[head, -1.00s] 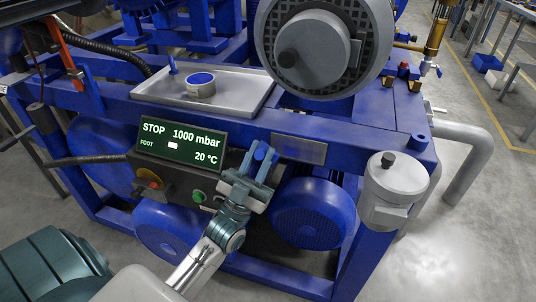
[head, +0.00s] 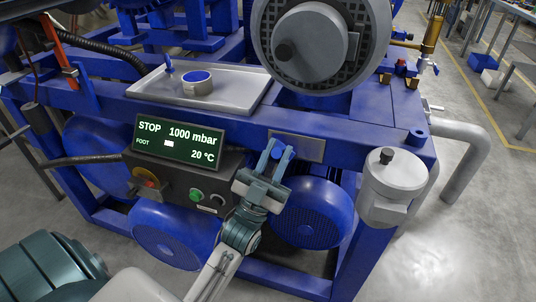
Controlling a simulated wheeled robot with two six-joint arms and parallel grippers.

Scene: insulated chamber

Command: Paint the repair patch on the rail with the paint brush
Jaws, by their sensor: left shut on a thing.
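The repair patch is a dull grey rectangle (head: 297,147) on the blue front rail (head: 360,152). My left gripper (head: 271,163) is in front of the rail, at the lower left of the patch. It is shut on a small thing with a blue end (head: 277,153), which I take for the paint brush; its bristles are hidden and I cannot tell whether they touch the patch. An open paint pot (head: 197,83) with blue paint stands on the metal tray (head: 235,92) behind the rail. My right gripper is not in view.
A display (head: 180,139) reads STOP, 1000 mbar and 20 °C, above a control box with a green button (head: 196,195) and a red-yellow knob (head: 150,181). A grey filter canister (head: 392,185) sits to the right. A large grey motor (head: 318,45) stands above the rail.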

